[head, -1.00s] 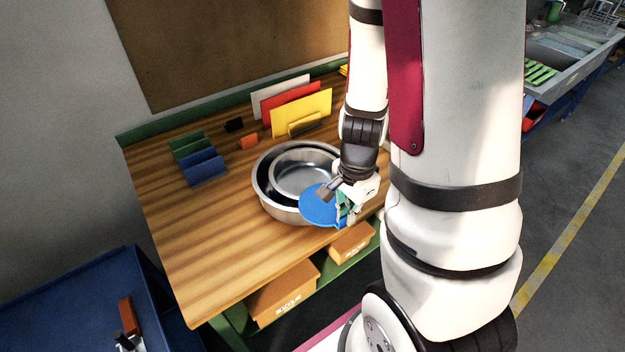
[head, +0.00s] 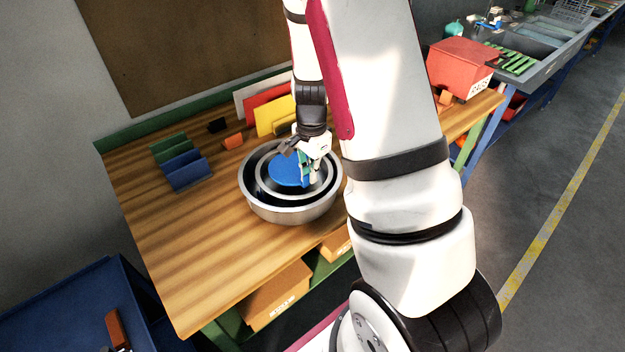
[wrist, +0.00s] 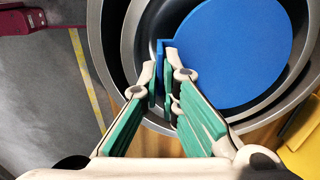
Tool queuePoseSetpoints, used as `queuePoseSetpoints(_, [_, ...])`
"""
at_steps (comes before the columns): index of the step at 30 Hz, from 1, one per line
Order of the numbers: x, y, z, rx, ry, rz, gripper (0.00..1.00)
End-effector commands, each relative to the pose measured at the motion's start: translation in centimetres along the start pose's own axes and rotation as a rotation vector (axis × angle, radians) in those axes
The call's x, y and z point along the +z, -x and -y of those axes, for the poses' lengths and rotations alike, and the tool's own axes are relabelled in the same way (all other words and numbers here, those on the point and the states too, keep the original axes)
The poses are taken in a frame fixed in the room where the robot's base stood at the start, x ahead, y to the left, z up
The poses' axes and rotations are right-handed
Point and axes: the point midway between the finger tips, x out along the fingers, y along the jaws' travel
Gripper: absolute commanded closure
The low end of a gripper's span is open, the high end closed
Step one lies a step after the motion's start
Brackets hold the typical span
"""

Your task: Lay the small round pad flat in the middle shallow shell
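The small round pad (head: 288,170) is a blue disc with a small upright tab. My gripper (head: 306,167) is shut on that tab at the pad's right side. In the wrist view the gripper's tips (wrist: 161,75) pinch the tab, and the pad (wrist: 235,50) spreads to the right. I cannot tell whether the pad touches the metal below. It hides most of the inner shell's floor.
Blue and green holders (head: 186,170) stand at the left of the table (head: 190,250). A yellow panel (head: 278,115) and other upright panels stand behind the shells. A red bin (head: 462,65) is at the far right. The table's front left is clear.

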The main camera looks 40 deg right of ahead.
Motion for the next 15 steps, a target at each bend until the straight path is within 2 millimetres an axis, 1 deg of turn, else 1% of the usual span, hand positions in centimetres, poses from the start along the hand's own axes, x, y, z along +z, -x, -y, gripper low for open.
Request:
queuePoseSetpoints(1, [0.0, -0.8, -0.5, 0.007, -0.003, 0.003, 1.00])
queuePoseSetpoints(6, [0.0, -2.4, -0.3, 0.003, -0.001, 0.001, 1.00])
queuePoseSetpoints(15, [0.0, -2.7, -0.2, 0.001, -0.001, 0.001, 1.00])
